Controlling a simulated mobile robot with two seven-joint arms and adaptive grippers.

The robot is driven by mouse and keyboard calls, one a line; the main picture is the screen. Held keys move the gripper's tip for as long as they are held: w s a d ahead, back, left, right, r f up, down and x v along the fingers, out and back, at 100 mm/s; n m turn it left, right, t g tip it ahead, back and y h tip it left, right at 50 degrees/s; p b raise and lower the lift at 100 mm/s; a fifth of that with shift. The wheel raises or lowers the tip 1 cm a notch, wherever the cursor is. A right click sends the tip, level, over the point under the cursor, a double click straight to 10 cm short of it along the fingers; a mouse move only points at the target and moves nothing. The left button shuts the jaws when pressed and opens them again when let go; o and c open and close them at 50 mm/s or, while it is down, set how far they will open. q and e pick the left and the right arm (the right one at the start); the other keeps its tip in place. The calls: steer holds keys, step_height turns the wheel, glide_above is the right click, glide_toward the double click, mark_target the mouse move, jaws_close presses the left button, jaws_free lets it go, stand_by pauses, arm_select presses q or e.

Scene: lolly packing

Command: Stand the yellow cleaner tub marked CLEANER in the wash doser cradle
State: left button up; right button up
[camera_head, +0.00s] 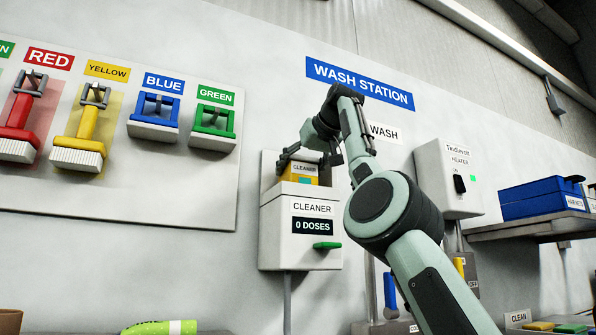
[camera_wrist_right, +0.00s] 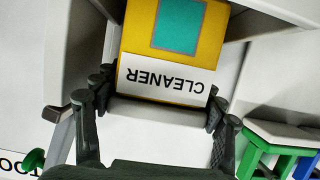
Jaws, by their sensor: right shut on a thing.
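The yellow cleaner tub (camera_head: 300,179) has a white CLEANER label and a teal patch. It sits upright at the top opening of the white wash doser (camera_head: 282,232). The doser's front hides the tub's lower part, so I cannot tell whether it rests on the cradle floor. The doser display reads 0 DOSES. My right gripper (camera_head: 308,158) is shut on the tub near its top. In the right wrist view the tub (camera_wrist_right: 205,25) lies between the two fingers (camera_wrist_right: 158,112), label upside down. My left gripper is out of view.
A grey board (camera_head: 120,200) with coloured brushes hangs at left. A white heater box (camera_head: 432,170) is on the wall right of my arm. A shelf (camera_head: 540,228) holds a blue bin (camera_head: 530,203). A green lever (camera_head: 327,245) projects from the doser front.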

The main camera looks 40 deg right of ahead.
steer(key=shift+r, duration=0.1)
steer(key=o, duration=1.8)
steer(key=shift+s, duration=0.1)
steer(key=shift+o, duration=0.2)
steer(key=v, duration=1.2)
